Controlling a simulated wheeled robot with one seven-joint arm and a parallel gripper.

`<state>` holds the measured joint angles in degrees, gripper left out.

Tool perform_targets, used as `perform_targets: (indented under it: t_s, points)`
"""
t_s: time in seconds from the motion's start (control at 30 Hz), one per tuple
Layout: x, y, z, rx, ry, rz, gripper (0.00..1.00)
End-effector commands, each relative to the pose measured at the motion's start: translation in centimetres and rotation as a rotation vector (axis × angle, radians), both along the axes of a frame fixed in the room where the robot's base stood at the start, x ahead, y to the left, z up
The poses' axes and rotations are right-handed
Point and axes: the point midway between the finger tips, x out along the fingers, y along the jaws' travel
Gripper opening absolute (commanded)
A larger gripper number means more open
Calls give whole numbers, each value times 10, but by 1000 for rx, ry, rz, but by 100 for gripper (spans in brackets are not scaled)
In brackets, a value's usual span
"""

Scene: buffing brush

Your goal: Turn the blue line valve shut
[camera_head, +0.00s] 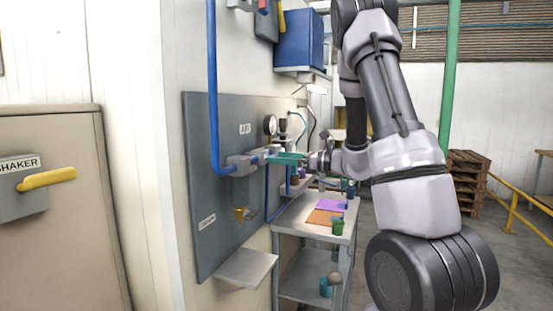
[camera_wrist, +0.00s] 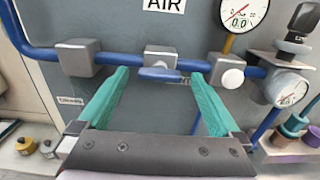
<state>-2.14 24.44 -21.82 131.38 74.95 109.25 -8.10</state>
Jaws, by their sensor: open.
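The blue line (camera_wrist: 115,54) runs across a grey panel (camera_wrist: 190,25) marked AIR in the wrist view. A grey valve body (camera_wrist: 162,58) sits on it, with a blue lever (camera_wrist: 165,75) in front, lying roughly along the pipe. My gripper (camera_wrist: 160,85) is open, its two green fingers on either side of the lever and apart from it. In the head view my gripper (camera_head: 287,158) reaches the panel from the right, beside the pipe fittings. The lever is hard to make out there.
Gauges (camera_wrist: 244,12) and a round-knobbed fitting (camera_wrist: 226,70) stand close to the right finger. In the head view a vertical blue pipe (camera_head: 212,90) is left of my gripper. A small shelf (camera_head: 246,268) juts out below, and a cart (camera_head: 345,225) stands to the right. A yellow-handled SHAKER box (camera_head: 22,190) is far left.

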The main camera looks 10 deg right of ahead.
Motion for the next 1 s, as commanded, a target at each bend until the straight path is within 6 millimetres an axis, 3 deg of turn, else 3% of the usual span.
perform_targets:
  t_s: [0.17,0.47,0.57,0.7,1.0]
  points:
    - [9,13,0,0,1,2,100]
    - [11,15,0,0,1,0,100]
    - [11,15,0,0,1,0,69]
    - [11,15,0,-1,1,0,17]
    - [11,15,0,21,29,0,17]
